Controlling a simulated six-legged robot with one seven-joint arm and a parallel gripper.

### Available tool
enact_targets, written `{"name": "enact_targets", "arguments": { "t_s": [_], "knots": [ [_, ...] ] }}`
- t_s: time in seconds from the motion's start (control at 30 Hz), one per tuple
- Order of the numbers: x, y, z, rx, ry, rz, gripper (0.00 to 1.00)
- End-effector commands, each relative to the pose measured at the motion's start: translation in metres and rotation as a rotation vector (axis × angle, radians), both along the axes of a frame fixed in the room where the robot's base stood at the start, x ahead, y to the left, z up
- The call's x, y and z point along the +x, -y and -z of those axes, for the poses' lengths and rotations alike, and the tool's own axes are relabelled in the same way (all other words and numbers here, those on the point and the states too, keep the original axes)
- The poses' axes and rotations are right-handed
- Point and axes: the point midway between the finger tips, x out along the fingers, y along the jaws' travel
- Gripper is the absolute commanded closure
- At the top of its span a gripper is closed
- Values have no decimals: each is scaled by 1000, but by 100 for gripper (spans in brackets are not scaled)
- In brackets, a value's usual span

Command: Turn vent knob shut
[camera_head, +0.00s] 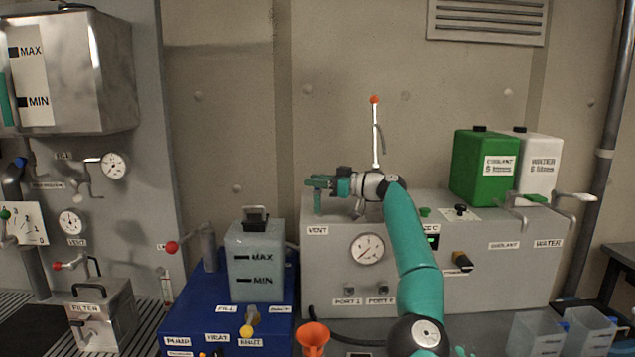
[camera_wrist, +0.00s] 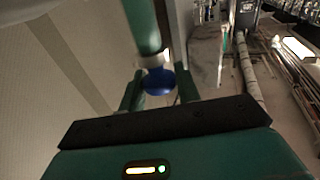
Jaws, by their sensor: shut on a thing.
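The vent knob (camera_wrist: 158,82) shows blue in the wrist view, between the two green fingers of my gripper (camera_wrist: 165,90). A green pipe (camera_wrist: 143,28) with a pale collar meets it. In the head view my gripper (camera_head: 318,184) is at the top left of the grey cabinet (camera_head: 325,280), above its VENT label (camera_head: 317,230). It is shut on the knob, which it hides in that view. How far the knob is turned cannot be told.
A round gauge (camera_head: 367,248) is on the cabinet front. Green (camera_head: 480,180) and white (camera_head: 548,160) tanks stand on the right. A blue box (camera_head: 190,310) with a grey tank (camera_head: 256,262) stands to the left. An orange funnel (camera_head: 312,336) is in front.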

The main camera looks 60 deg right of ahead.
Motion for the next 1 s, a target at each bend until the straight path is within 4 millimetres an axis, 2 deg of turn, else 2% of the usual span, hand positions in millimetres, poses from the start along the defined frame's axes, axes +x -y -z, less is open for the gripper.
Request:
{"name": "enact_targets", "arguments": {
  "t_s": [0.43,0.47,0.53,0.87,1.0],
  "knots": [
    [1,0,2,1,-3,-7,90],
    [1,0,2,1,-3,-7,62],
    [1,0,2,1,-3,-6,49],
    [-2,0,1,1,-1,-5,49],
    [-17,3,1,0,-3,-2,49]
  ]
}}
